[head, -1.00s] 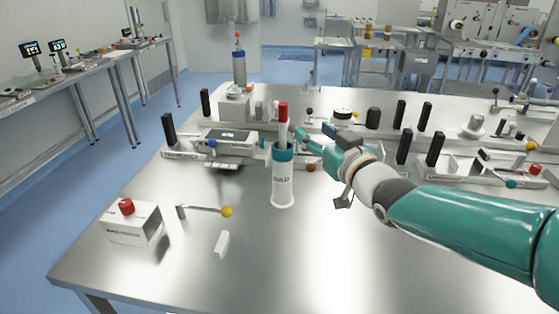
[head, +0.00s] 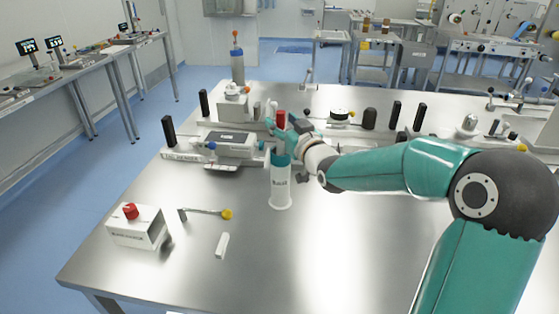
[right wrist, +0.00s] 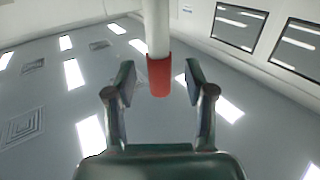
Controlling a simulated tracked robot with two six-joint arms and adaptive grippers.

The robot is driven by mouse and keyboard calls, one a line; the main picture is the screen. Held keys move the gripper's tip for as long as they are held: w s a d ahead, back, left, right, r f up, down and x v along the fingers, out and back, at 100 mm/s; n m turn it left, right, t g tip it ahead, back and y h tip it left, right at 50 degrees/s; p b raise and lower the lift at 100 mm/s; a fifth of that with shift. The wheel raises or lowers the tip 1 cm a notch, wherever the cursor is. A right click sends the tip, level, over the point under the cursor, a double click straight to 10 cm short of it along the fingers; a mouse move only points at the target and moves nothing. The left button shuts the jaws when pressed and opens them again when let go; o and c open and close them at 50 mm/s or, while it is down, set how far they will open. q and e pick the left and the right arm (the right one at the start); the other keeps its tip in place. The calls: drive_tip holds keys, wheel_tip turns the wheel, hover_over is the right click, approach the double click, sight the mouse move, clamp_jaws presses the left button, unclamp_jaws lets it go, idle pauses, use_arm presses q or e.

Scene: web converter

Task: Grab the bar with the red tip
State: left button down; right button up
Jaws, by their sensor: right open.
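The bar with the red tip (head: 281,117) stands upright in a white cylindrical holder with a teal collar (head: 280,190), left of the table's middle. My right gripper (head: 283,128) is at the bar's upper end, and its fingers partly hide the bar below the red tip. In the right wrist view the red tip (right wrist: 159,76) lies between the two open fingers of the right gripper (right wrist: 160,85), with a visible gap on each side. The white shaft runs up out of that view. My left gripper is not in view.
A white box with a red button (head: 136,227), a yellow-knobbed lever (head: 205,212) and a small white block (head: 222,245) lie at the front left. A grey and white device (head: 232,145) stands close left of the holder. The front middle of the table is bare.

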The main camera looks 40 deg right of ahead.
drive_tip(key=shift+w+d, duration=0.2)
drive_tip(key=shift+w, duration=0.4)
clamp_jaws()
drive_tip(key=shift+r, duration=0.1)
